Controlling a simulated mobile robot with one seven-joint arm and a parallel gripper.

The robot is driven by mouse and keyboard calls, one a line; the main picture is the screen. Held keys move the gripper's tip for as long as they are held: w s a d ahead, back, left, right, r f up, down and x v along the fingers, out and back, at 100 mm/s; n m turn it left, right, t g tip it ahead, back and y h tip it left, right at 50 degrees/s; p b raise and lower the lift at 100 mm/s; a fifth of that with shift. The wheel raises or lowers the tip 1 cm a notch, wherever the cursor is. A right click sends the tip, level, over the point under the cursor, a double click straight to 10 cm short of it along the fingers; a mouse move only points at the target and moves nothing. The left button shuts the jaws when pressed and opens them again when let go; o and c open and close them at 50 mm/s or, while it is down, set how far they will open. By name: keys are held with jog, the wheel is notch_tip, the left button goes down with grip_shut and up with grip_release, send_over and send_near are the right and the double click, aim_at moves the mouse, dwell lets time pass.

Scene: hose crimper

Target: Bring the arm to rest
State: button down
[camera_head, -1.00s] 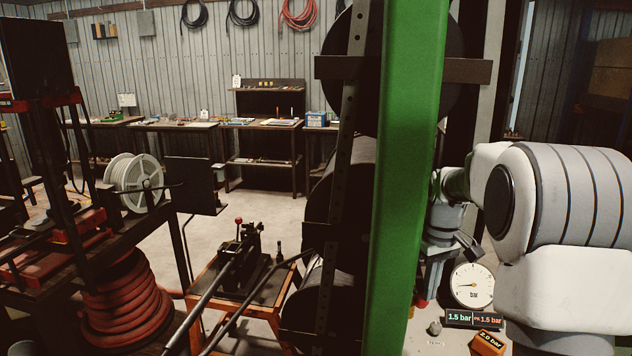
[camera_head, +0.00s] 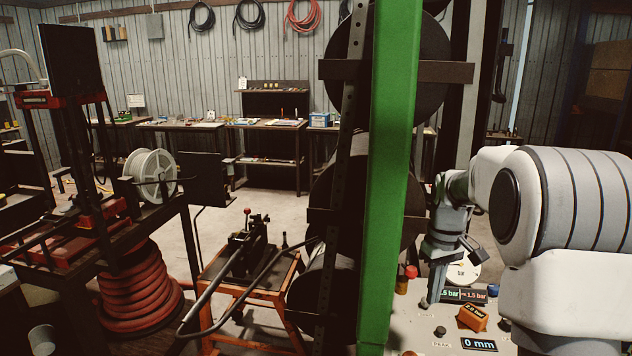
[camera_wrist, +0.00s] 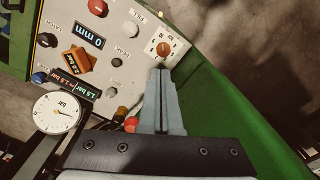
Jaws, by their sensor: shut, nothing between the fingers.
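I cannot tell whether the tips touch the panel. In the head view the gripper (camera_head: 427,303) points down over the panel, and part of the arm hides the gauge.
The panel bears a pressure gauge (camera_wrist: 58,112), an orange block (camera_wrist: 77,61), a 0 mm display (camera_wrist: 90,36) and several knobs. The green post (camera_head: 392,180) stands close to the left of my arm.

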jog(key=s+a+r+m+t, duration=0.15)
jog(key=s+a+r, duration=0.35)
jog(key=s, duration=0.5)
jog(key=s+a+r+m+t, duration=0.1)
jog(key=s+a+r+t, duration=0.25)
jog(key=s+r, duration=0.4)
jog(key=s+a+f+m, duration=0.1)
jog(key=s+a+f, duration=0.1)
jog(key=s, duration=0.8)
jog(key=shift+f+t, duration=0.3)
jog(key=shift+f, duration=0.35)
